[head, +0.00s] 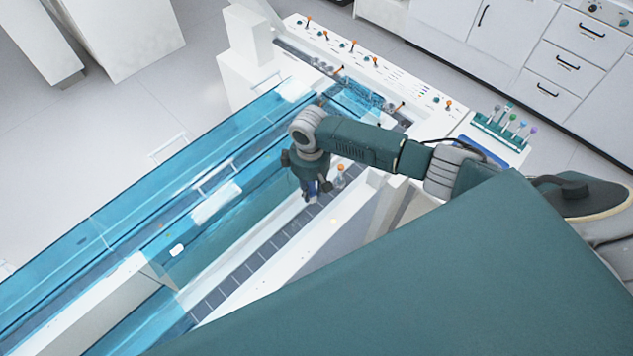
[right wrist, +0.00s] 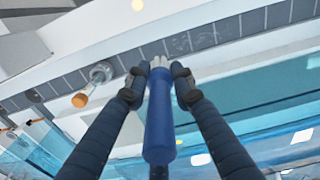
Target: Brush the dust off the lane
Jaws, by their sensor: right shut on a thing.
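The lane (head: 255,261) is a dark grey strip of segments between white rails. It also crosses the top of the right wrist view (right wrist: 230,34). Faint pale specks show on its dark segments near the brush; I cannot tell how much of this is dust. My right gripper (head: 311,192) is shut on the blue handle of a brush (right wrist: 160,125). The brush's pale bristles point toward the lane, at or just above it; contact is unclear. My left gripper is not in view.
An orange-capped metal knob (head: 341,170) stands close beside my right gripper. Blue transparent channels (head: 120,225) run along the left. A white panel with several orange-topped levers (head: 354,46) is at the back. A rack of colored tools (head: 505,128) stands at the right.

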